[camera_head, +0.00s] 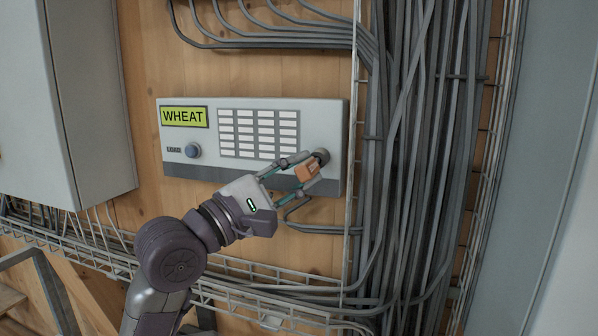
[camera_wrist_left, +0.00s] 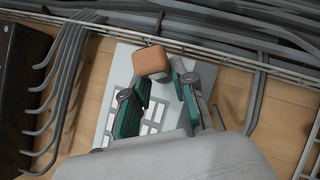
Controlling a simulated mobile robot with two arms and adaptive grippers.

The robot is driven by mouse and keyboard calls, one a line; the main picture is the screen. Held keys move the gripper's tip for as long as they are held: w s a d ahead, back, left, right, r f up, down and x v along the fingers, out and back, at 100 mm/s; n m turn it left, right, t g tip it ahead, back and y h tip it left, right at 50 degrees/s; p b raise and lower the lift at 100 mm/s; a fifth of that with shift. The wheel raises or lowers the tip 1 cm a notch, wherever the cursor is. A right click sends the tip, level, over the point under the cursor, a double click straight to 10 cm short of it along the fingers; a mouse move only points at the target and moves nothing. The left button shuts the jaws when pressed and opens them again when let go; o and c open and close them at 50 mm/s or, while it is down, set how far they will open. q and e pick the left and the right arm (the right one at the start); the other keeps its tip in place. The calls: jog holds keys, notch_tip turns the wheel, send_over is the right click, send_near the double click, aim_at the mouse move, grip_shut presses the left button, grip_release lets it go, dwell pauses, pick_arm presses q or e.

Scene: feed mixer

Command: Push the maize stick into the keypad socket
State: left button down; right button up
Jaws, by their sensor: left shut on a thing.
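The maize stick (camera_head: 306,169) is a small orange-brown block. My left gripper (camera_head: 303,173) is shut on it, in front of the lower right part of the keypad (camera_head: 200,142). The keypad is a light grey wall panel with a yellow-green display reading WHEAT. The socket (camera_head: 322,156) is a round grey piece at the panel's right end, just behind and above the stick. I cannot tell whether stick and socket touch. In the left wrist view the stick (camera_wrist_left: 150,61) shows at the fingertips over the keypad panel (camera_wrist_left: 121,57); the socket is hidden there. My right gripper is not in view.
A wire cable tray (camera_head: 90,240) passes below, and a grey cabinet (camera_head: 70,100) stands left.

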pick_arm(q)
jog(key=shift+w+d+p, duration=0.3)
jog(key=shift+w+p, duration=0.05)
jog(key=shift+w, duration=0.55)
jog(key=c, duration=0.9)
grip_release()
jog(key=shift+w, duration=0.1)
jog(key=shift+o, duration=0.2)
jog(key=shift+a, duration=0.1)
jog(key=v, duration=1.1)
jog(key=shift+s+a+f, duration=0.15)
jog(key=shift+s+a, duration=0.1)
jog(key=shift+s, duration=0.05)
